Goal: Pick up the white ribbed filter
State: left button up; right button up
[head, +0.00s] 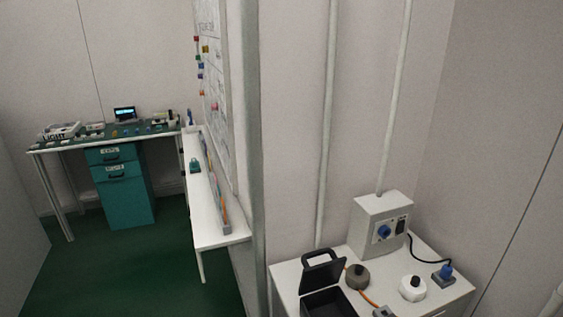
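A white round object (412,289) with a dark knob-like top stands on the white table at the lower right. It may be the white ribbed filter, but it is too small to make out ribs. A similar dark grey-brown round object (357,277) stands to its left. Neither of my grippers is in view.
An orange cable (368,298) lies in front.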

aim_at(412, 287)
jog(key=k, duration=0.5)
jog(key=k+z, duration=0.15)
jog(key=z, duration=1.1)
jog(key=j+z, duration=0.15)
jog(key=z, duration=0.25)
jog(key=j+z, duration=0.15)
jog(key=z, duration=0.2)
jog(key=j+z, duration=0.15)
jog(key=z, duration=0.25)
jog(key=k+j, duration=0.1)
jog(key=j, duration=1.55)
jog(key=k+j, duration=0.15)
jog(key=j, duration=1.5)
jog(key=k, duration=0.05)
